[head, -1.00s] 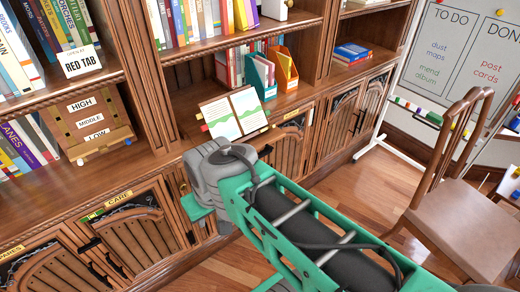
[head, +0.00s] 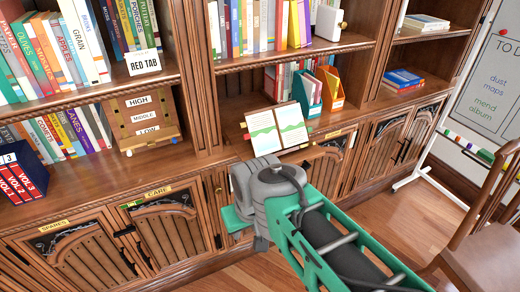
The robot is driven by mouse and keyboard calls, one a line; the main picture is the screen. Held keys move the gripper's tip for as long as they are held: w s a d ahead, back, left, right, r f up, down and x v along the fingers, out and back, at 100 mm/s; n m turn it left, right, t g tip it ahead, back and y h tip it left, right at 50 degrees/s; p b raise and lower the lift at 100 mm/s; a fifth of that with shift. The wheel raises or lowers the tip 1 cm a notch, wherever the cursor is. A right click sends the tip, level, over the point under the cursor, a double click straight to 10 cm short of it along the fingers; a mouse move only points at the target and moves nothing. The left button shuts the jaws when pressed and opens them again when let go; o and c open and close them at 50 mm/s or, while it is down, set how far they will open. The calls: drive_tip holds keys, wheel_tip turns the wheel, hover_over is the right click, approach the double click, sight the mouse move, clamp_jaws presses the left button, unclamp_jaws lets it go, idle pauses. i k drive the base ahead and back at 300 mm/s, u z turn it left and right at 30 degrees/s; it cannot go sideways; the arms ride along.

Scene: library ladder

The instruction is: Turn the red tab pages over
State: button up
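A wooden HIGH/MIDDLE/LOW panel (head: 143,117) stands on the left ledge. Teal (head: 307,92) and orange (head: 328,88) file holders stand behind the book. Cabinet doors (head: 165,238) run below. A chair (head: 478,215) and whiteboard (head: 490,85) are at right. Floor (head: 400,200) shows between cabinets and chair.

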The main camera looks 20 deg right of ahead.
sight(263, 134)
drive_tip(key=k, duration=1.2)
drive_tip(key=u, duration=0.65)
drive_tip(key=i, duration=0.6)
drive_tip(key=u, duration=0.9)
drive_tip(key=i, duration=1)
drive_tip(key=z, duration=0.95)
drive_tip(key=i, duration=1.05)
drive_tip(key=z, duration=0.25)
